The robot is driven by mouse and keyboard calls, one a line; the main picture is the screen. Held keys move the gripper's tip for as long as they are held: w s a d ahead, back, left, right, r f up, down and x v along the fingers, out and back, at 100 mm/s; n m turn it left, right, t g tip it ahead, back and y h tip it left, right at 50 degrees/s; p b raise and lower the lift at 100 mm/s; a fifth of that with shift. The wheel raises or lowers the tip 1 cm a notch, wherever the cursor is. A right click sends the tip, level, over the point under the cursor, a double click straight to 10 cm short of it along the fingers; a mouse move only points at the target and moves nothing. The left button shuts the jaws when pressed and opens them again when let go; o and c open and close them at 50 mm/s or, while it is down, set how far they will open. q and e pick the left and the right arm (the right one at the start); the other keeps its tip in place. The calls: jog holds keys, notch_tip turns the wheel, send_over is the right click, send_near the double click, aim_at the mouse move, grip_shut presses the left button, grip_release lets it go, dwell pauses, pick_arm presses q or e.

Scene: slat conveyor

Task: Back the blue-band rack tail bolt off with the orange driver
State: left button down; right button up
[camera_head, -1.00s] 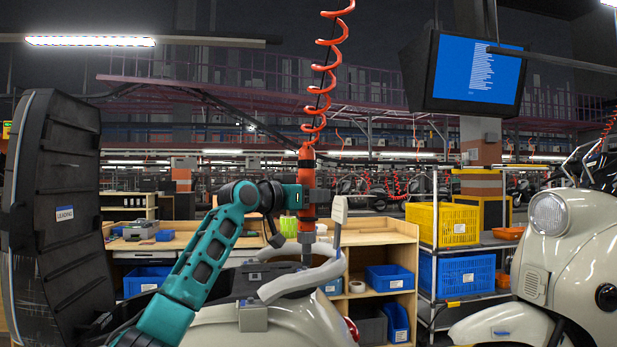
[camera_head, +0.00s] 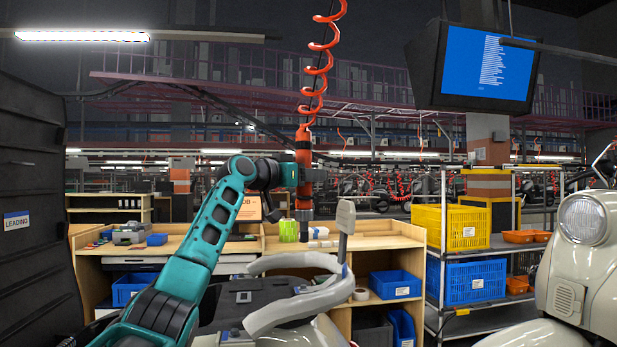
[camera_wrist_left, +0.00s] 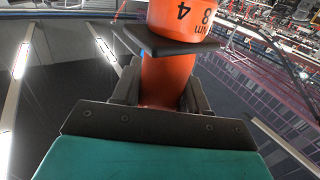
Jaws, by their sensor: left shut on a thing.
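The orange driver (camera_head: 304,148) hangs upright from a coiled orange hose in the head view. My left gripper (camera_head: 305,176) is shut around its body. In the left wrist view the orange driver (camera_wrist_left: 168,78) stands between the two dark fingers of my left gripper (camera_wrist_left: 158,90), with a dark flange above them. The driver's lower end is over the scooter's rear (camera_head: 275,292), with its grey rack rail (camera_head: 285,312). I cannot make out a blue band or the tail bolt. My right gripper is not in view.
A wooden bench (camera_head: 385,236) with blue bins stands behind the scooter. A wire shelf with a yellow crate (camera_head: 460,227) and a blue crate (camera_head: 470,281) is right of it. Another cream scooter (camera_head: 590,260) is at the right edge; a dark panel (camera_head: 35,180) fills the left.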

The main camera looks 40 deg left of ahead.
aim_at(301, 224)
pick_arm(q)
jog(key=shift+f, duration=1.15)
jog(key=shift+a+f, duration=0.1)
jog(key=shift+f, duration=2.25)
jog(key=shift+f+b, duration=0.85)
jog(key=shift+f, duration=0.35)
jog(key=shift+s, duration=0.1)
jog(key=shift+f+b, duration=0.45)
jog(key=shift+f, duration=0.45)
